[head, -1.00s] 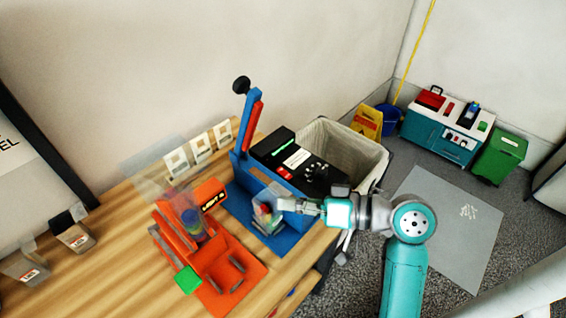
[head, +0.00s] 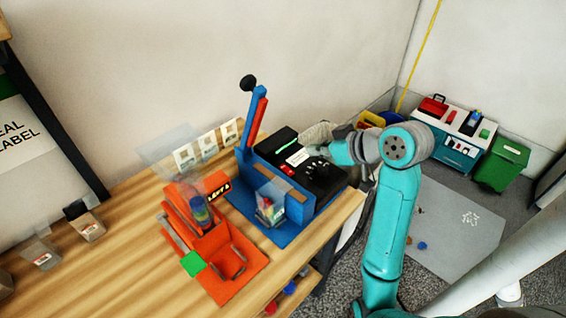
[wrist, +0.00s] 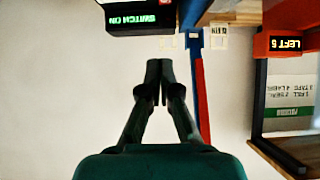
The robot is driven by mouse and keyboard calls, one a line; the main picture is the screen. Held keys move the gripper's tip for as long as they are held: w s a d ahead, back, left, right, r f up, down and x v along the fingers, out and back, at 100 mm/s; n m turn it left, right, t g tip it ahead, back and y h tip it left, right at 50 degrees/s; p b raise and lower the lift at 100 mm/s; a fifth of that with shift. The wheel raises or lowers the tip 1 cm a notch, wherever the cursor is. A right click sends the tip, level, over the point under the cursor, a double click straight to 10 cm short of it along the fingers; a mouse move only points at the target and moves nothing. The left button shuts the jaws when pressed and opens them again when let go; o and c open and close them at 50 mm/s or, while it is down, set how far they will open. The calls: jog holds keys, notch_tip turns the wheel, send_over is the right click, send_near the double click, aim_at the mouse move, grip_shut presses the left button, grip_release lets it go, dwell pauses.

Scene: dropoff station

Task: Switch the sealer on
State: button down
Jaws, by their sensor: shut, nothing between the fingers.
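The sealer is a blue frame (head: 295,205) with a tall lever (head: 253,122) raised, and a black box (head: 325,182) behind it. A red switch (head: 287,170) and a white label (head: 297,157) are on the box top. In the wrist view the box's display (wrist: 140,19) reads "SWITCH ON" in green, upside down. My gripper (head: 322,150) is over the far right part of the box in the head view, its fingertips hard to make out. In the wrist view my gripper (wrist: 158,66) is shut and empty, apart from the box. I cannot tell the switch's position.
A clear packet with coloured pieces (head: 268,210) stands at the blue frame's front. An orange machine (head: 215,240) with a green square is to its left on the wooden table (head: 110,250). White cards (head: 207,146) stand along the wall.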

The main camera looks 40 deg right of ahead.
jog(key=shift+w+f, duration=0.1)
send_over(288, 167)
jog(key=s, duration=0.1)
jog(key=f, duration=0.5)
jog(key=shift+s+f, duration=0.2)
jog(key=f, duration=0.1)
jog(key=w+f, duration=0.1)
jog(key=f, duration=0.1)
jog(key=shift+w+f, duration=0.1)
jog(key=shift+f, duration=0.5)
jog(key=shift+w+f, duration=0.2)
jog(key=shift+f, duration=0.15)
jog(key=shift+s, duration=0.1)
